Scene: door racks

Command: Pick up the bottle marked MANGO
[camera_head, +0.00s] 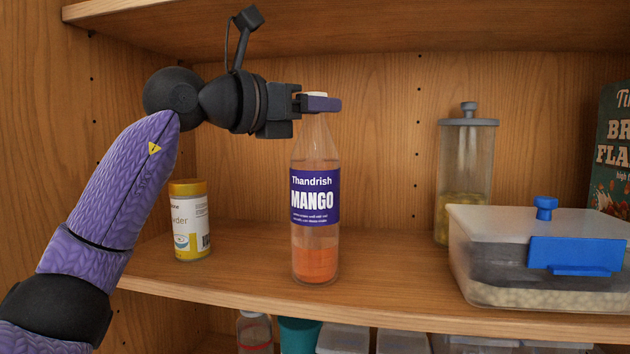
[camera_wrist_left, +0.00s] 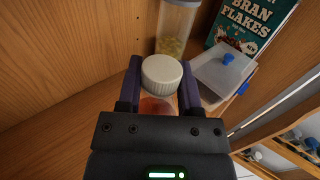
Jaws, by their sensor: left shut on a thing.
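The bottle marked MANGO (camera_head: 315,205) is clear, with a purple label, a white cap and orange contents low inside. It is upright at the front of the wooden shelf in the head view. In the left wrist view the white cap (camera_wrist_left: 161,70) shows between the two fingers of the left gripper (camera_wrist_left: 161,82). I cannot tell if the bottle's base touches the shelf. My right gripper is not in view.
A yellow-lidded powder tub (camera_head: 189,220) stands to the left, behind my arm. A tall clear jar (camera_head: 466,170), a clear box with a blue clasp (camera_head: 500,225) and a bran flakes box (camera_head: 614,150) stand to the right. Another shelf board (camera_head: 350,25) is above. Several containers stand below.

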